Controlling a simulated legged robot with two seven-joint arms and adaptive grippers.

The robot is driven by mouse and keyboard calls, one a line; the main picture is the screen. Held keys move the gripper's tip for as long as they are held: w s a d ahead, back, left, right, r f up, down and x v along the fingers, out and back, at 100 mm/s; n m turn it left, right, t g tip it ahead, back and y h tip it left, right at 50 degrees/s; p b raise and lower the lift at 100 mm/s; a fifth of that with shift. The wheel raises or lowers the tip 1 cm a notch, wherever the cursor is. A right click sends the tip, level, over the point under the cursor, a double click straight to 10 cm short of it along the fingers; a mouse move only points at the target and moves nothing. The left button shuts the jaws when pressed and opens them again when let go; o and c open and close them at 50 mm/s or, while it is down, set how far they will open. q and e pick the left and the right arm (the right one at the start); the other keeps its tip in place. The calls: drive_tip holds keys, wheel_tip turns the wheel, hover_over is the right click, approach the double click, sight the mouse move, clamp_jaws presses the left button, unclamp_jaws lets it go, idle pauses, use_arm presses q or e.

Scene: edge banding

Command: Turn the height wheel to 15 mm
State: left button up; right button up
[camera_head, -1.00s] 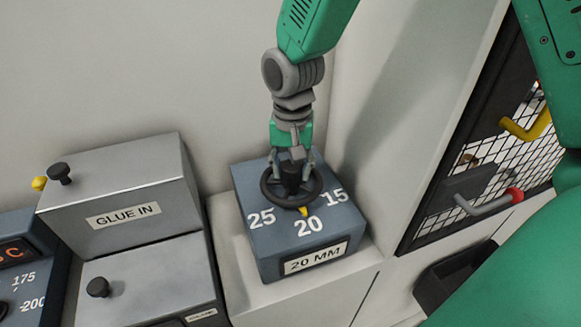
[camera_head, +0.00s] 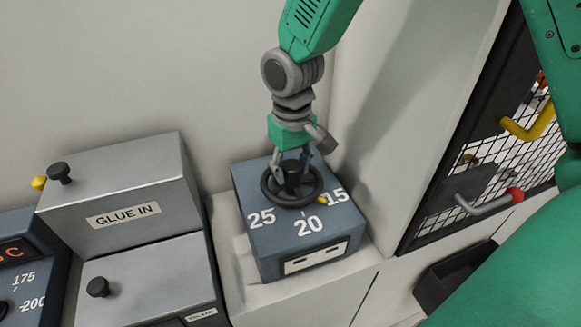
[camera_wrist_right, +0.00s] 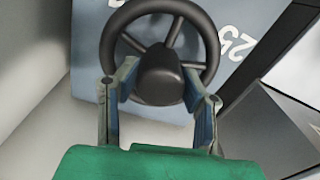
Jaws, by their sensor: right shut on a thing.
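The black height wheel (camera_head: 293,201) lies on top of a blue-grey box (camera_head: 262,237) marked 25, 20 and 15. Its yellow pointer (camera_head: 321,199) is beside the 15, between 20 and 15. The display plate (camera_head: 315,258) on the front shows no readable value. My right gripper (camera_head: 292,176) reaches down from above and is shut on the wheel's hub. In the right wrist view the wheel (camera_wrist_right: 206,42) fills the upper middle, with the fingers on both sides of the hub (camera_wrist_right: 160,75). My left gripper is not in view.
A pale wall stands close behind the box.

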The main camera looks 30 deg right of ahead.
drive_tip(key=shift+n, duration=2.2)
drive_tip(key=shift+w+r, duration=0.1)
drive_tip(key=o, duration=1.1)
drive_tip(key=shift+o, duration=0.2)
